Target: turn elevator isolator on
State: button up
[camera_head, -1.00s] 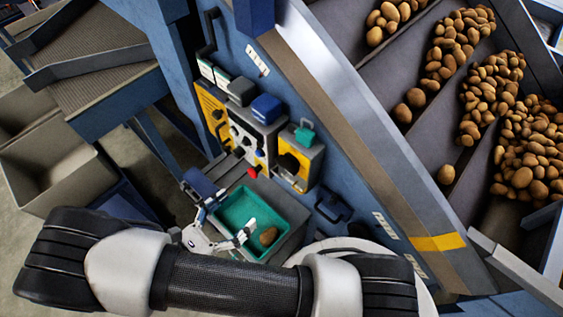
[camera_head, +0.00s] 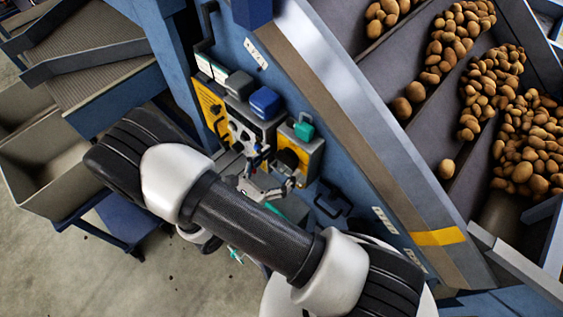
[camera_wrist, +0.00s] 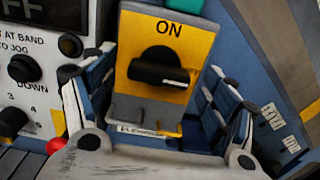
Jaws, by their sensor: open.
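The isolator is a grey box with a yellow face (camera_wrist: 190,45) and a black rotary knob (camera_wrist: 158,67), filling the middle of the wrist view. "ON" is printed above the knob. The knob's grip bar lies roughly sideways, across the direction of ON. A small label below the face is partly hidden and hard to read. In the head view the isolator box (camera_head: 313,150) is at the right end of the row of controls. My gripper (camera_wrist: 158,72) is open, one finger on each side of the yellow face, apart from the knob. It also shows in the head view (camera_head: 270,180).
A teal object (camera_head: 303,131) sits on top of the isolator. A control panel (camera_wrist: 25,95) with knobs and a red button (camera_wrist: 55,146) is close on the left. A black handle (camera_head: 333,200) is on the blue machine wall to the right. My arm hides the teal tray's surroundings.

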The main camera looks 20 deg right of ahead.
jog(key=shift+w+d, duration=0.3)
jog(key=shift+d, duration=0.2)
jog(key=shift+c, duration=0.5)
jog(key=c, duration=1)
